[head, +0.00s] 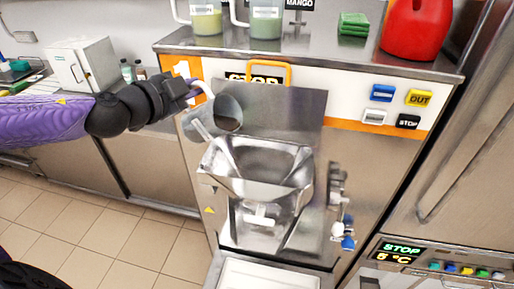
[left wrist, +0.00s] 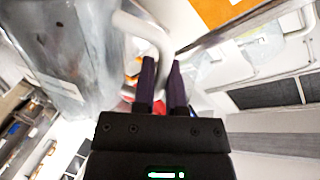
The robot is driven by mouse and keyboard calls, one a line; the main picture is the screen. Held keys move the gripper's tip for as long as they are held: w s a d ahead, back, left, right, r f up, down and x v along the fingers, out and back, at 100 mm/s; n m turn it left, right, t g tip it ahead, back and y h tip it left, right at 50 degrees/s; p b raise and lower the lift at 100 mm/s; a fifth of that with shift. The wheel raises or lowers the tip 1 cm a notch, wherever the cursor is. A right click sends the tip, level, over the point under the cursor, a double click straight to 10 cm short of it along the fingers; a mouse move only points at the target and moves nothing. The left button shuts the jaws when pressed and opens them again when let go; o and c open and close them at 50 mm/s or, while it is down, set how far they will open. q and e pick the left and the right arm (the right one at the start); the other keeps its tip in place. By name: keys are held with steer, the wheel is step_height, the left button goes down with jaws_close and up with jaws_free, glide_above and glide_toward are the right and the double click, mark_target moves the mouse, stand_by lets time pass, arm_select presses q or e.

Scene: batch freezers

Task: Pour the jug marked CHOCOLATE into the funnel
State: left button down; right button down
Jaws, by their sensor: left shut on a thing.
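My left gripper (head: 194,91) is shut on the handle of a grey, see-through jug (head: 226,114). The jug is tilted, its open mouth toward the lower right, above the left rim of the steel funnel (head: 262,188) on the machine front. Its marking cannot be read. In the left wrist view the gripper (left wrist: 162,82) has its two dark fingers on the pale handle, with the jug (left wrist: 72,55) to the left. A pale, slanting strip runs from beside the jug into the funnel; I cannot tell whether it is a tool or a stream. My right gripper is out of view.
Two labelled jugs, one yellow-green (head: 206,20) and one grey-green (head: 265,22), stand on the machine top with green cloths (head: 352,24) and a red container (head: 418,30). A white box (head: 80,64) sits on the left counter. A tray (head: 262,274) lies below the funnel.

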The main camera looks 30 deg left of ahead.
mark_target(217, 97)
arm_select(q)
steer(key=shift+d+r+m+p, duration=0.1)
steer(key=shift+d+m+p, duration=0.2)
steer(key=shift+p, duration=0.25)
steer(key=shift+d+m+y, duration=0.25)
steer(key=shift+m+y, duration=0.05)
steer(key=shift+d+f+m+y+b, duration=0.3)
steer(key=shift+d+m+b, duration=0.25)
steer(key=shift+b, duration=0.3)
steer(key=shift+d+r, duration=0.15)
steer(key=shift+d, duration=0.1)
steer(key=shift+w+d+f+m+b, duration=0.15)
steer(key=shift+d+m+b, duration=0.4)
steer(key=shift+d, duration=0.7)
steer(key=shift+d+f+g, duration=0.1)
steer(key=shift+d+g, duration=0.1)
steer(key=shift+g, duration=0.1)
